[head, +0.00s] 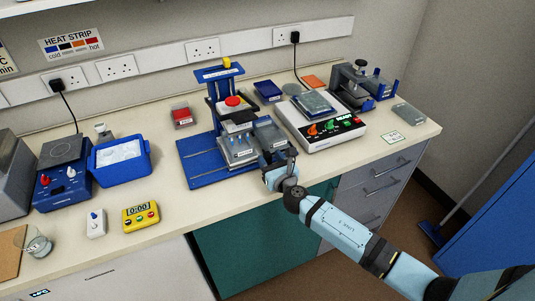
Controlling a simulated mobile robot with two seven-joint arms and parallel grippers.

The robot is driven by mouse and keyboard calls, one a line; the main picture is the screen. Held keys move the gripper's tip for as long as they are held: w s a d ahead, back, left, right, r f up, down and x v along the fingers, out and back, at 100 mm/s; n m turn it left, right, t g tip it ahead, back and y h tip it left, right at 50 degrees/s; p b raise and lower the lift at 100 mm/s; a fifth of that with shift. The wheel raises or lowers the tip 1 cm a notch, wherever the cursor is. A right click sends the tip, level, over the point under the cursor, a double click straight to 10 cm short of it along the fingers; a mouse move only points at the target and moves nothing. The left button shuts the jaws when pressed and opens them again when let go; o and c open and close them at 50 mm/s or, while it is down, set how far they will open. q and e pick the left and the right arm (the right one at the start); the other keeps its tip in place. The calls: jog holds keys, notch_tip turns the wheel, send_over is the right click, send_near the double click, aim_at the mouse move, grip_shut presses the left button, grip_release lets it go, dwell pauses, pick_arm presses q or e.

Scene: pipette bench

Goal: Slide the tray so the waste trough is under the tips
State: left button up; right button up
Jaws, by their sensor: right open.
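The blue pipette stand (218,75) stands mid-bench with a yellow knob on top and a red cap on its head. Its pale tips (239,141) point down over the front part of the grey tray (236,162). The tray sits on the blue railed base (196,165), towards its right side. Another grey section lies to the right of the tips; I cannot tell which part is the waste trough. My right gripper (279,160) is open at the right front of the tray, close to its edge; contact is unclear. My left gripper is out of view.
A white instrument (325,137) with coloured knobs stands right of the stand. Bare blue rails show left of the tray. The bench front edge runs below my gripper.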

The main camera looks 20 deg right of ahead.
jog(key=shift+w, duration=1.2)
grip_shut()
jog(key=a, duration=1.3)
jog(key=shift+s, duration=0.3)
